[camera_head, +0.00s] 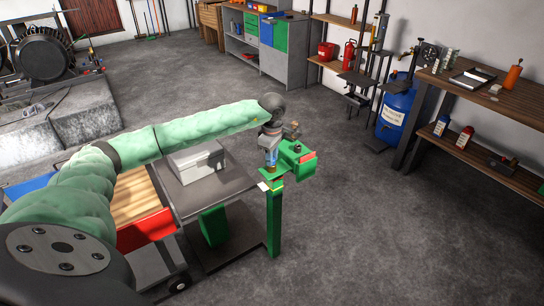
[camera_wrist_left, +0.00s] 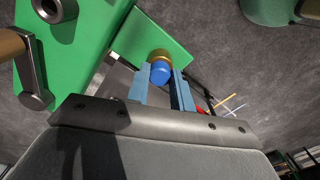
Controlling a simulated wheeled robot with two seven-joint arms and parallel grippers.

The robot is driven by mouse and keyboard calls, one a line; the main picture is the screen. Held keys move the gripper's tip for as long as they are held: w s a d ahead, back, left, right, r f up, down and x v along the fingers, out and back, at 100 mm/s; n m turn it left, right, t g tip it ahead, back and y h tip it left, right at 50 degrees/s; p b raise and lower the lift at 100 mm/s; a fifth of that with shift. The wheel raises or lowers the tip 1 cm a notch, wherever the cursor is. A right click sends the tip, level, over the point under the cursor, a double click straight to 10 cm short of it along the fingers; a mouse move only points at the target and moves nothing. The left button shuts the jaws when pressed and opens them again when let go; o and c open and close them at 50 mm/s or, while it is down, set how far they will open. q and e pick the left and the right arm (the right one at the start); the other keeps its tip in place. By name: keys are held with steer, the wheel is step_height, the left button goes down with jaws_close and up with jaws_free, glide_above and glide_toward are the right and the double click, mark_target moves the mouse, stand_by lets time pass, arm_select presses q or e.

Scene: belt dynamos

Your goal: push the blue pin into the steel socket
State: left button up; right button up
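My left gripper (camera_head: 271,164) points down at the green bench stand (camera_head: 275,220) in the head view. In the left wrist view its two blue-grey fingers (camera_wrist_left: 161,82) lie on either side of the blue pin (camera_wrist_left: 161,74) and appear shut on it. A brass ring (camera_wrist_left: 159,55) shows just beyond the pin, against a green plate (camera_wrist_left: 150,38). The pin's far end is hidden. A round grey steel socket (camera_wrist_left: 56,8) stands on the green block at the upper left of that view, apart from the pin. My right gripper is not in view.
A steel crank with a brown handle (camera_wrist_left: 12,44) sits beside the green block. A dark cart top (camera_head: 222,186) carries a grey-white box (camera_head: 196,160); a red bin (camera_head: 147,232) stands to its left. Open floor lies to the right of the stand.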

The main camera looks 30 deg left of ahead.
arm_select(q)
steer(key=shift+c, duration=1.1)
steer(key=shift+r, duration=0.1)
steer(key=shift+r+p, duration=0.35)
steer(key=shift+r, duration=1.8)
